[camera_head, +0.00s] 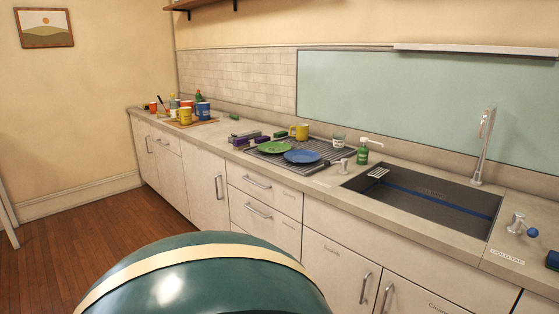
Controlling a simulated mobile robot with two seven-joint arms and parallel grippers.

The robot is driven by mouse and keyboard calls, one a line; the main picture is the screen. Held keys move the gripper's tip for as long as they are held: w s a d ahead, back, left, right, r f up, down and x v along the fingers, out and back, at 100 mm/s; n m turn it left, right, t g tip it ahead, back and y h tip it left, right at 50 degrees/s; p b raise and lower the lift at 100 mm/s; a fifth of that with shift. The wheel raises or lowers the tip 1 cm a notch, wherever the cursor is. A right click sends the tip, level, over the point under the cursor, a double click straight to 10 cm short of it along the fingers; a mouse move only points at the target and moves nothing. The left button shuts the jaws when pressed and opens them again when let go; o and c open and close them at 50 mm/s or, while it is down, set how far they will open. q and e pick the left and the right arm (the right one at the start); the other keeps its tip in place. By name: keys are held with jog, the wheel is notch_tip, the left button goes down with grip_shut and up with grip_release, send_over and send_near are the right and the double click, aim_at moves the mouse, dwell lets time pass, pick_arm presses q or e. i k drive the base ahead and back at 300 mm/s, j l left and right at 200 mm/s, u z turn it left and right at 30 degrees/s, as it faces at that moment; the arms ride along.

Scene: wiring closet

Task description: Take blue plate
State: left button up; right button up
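The blue plate (302,156) lies flat on a dark drying rack (322,148) on the counter, left of the sink. A green plate (275,147) lies beside it on its left, close to it. Neither of my grippers shows in the head view. The blue plate is in plain sight and nothing covers it.
A yellow mug (300,131) stands behind the plates, with a glass (339,140) and a green soap bottle (362,153) to the right. The sink (430,205) is at right. Several mugs stand on a wooden board (207,122) at left. The wooden floor (70,245) is clear.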

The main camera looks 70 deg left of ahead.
aim_at(300, 156)
jog(key=u, duration=2.2)
